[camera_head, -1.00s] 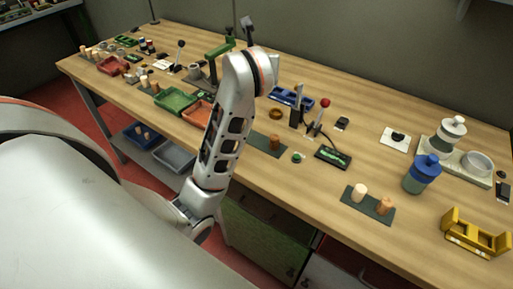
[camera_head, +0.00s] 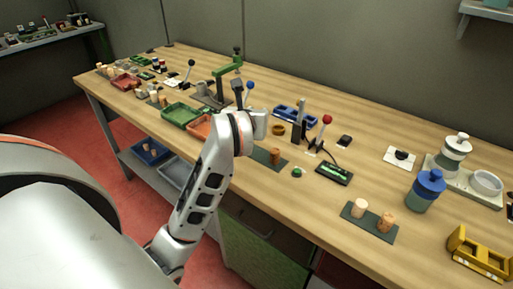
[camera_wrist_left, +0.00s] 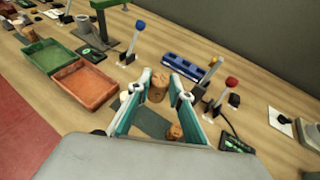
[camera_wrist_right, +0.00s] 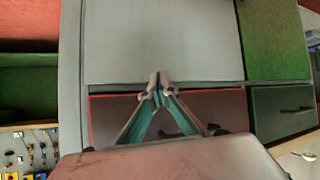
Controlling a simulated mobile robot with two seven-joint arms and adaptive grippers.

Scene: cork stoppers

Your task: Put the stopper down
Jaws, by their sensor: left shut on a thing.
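My left gripper (camera_wrist_left: 160,82) is shut on a cork stopper (camera_wrist_left: 158,88), held between its fingertips above the bench.
A red-knobbed lever (camera_head: 327,120) and a black device with a green display (camera_head: 334,173) stand right of the mat. Another mat (camera_head: 378,234) carries two stoppers. Green (camera_head: 181,115) and orange (camera_head: 199,129) trays lie left.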

